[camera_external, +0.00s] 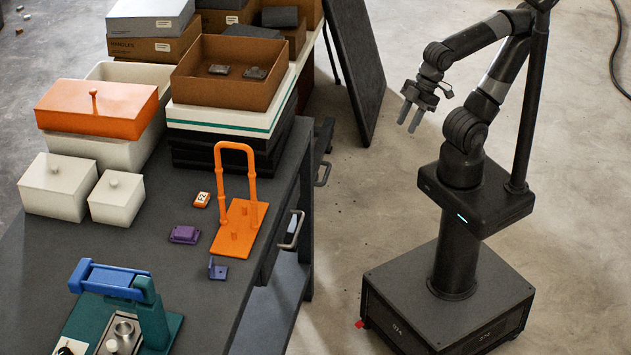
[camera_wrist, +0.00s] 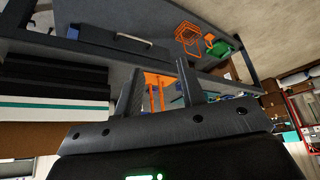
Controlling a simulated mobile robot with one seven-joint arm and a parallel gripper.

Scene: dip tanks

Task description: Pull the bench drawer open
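The dark grey bench (camera_external: 150,245) stands at the left in the external view. Its right side has a drawer with a grey bar handle (camera_external: 292,230), near the orange stand. A second bar handle (camera_external: 322,174) is farther back along the same side. My gripper (camera_external: 408,122) is in the air to the right of the bench, well apart from both handles. Its two fingers (camera_wrist: 158,85) are apart with nothing held between them.
On the bench top are an orange stand (camera_external: 239,226), purple blocks (camera_external: 184,234), lidded white boxes (camera_external: 57,187) and a brown tray (camera_external: 232,90). A dark panel (camera_external: 355,65) leans behind the bench. The floor (camera_external: 365,200) between the bench and my base is mostly clear.

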